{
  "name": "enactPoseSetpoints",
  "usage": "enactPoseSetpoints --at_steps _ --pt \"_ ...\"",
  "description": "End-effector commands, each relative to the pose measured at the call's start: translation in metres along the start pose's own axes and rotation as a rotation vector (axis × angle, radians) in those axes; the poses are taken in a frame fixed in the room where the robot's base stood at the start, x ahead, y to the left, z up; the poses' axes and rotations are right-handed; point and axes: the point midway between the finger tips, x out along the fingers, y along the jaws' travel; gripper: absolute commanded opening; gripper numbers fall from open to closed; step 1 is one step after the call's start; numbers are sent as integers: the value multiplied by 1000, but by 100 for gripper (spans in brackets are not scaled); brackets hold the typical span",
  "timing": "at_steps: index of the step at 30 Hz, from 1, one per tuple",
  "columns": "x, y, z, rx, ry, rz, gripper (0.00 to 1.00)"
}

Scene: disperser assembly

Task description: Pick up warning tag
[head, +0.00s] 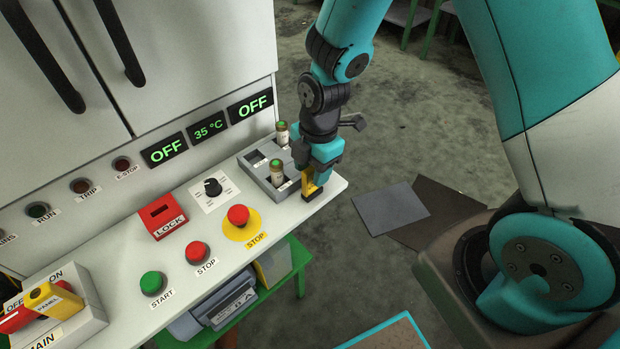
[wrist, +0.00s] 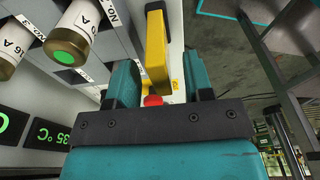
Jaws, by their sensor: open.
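I cannot clearly make out a warning tag in either view. A yellow upright handle-like piece (head: 311,188) with a black foot stands at the right end of the white console. My gripper (head: 318,172) is directly above and around it. In the wrist view, this yellow piece (wrist: 156,48) shows between the two open teal fingers of my gripper (wrist: 157,78); contact cannot be told. A yellow lettered piece (head: 48,296) is on the red handle of the main switch at the lower left.
The grey fuse holder (head: 256,165) with two upright fuses is close beside my gripper. The red stop button (head: 238,215), red lock box (head: 162,216) and green start button (head: 152,283) stand on the console (head: 120,250). The floor to the right has flat mats (head: 390,208).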

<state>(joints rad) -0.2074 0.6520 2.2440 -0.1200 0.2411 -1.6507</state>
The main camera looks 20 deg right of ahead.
Motion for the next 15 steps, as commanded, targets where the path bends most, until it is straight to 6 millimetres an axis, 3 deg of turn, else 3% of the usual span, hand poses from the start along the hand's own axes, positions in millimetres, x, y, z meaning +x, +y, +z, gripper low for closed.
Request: enactPoseSetpoints --at_steps 4,11,15 --pt "16 0 1 1 0 -1 47" --pt "18 1 1 1 0 1 47" --pt "18 1 1 1 0 1 20"
